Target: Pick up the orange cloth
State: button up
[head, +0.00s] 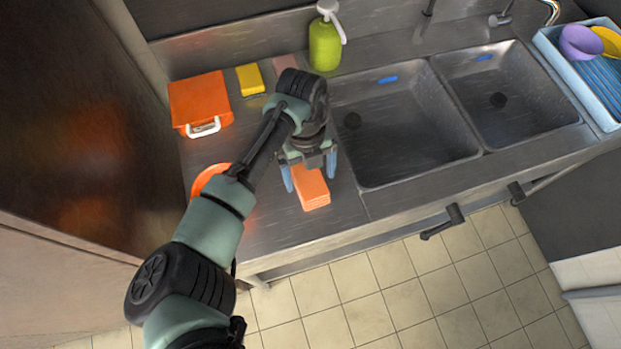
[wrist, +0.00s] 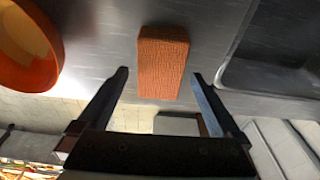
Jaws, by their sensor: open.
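The orange cloth (head: 312,190) is a folded, layered block lying on the steel counter left of the sinks, near the front edge. In the wrist view the cloth (wrist: 163,62) shows a ribbed texture and lies just beyond and between my fingertips. My gripper (head: 309,180) is above the cloth, with one blue finger on each side of it in the head view. In the wrist view my gripper (wrist: 159,75) is open with nothing between its fingers. My gripper hides the cloth's back part in the head view.
An orange bowl (wrist: 24,50) stands left of the cloth, partly behind my arm in the head view. An orange box (head: 200,100), a yellow sponge (head: 250,79) and a green soap bottle (head: 324,45) stand at the back. The sink (head: 400,135) lies to the right.

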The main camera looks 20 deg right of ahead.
aim_at(310, 181)
jog(key=shift+s+f, duration=0.15)
jog(key=shift+f, duration=1)
jog(key=c, duration=1.3)
notch_tip(310, 181, up, 10)
jog(key=shift+r+b, duration=0.1)
jog(key=shift+b, duration=0.75)
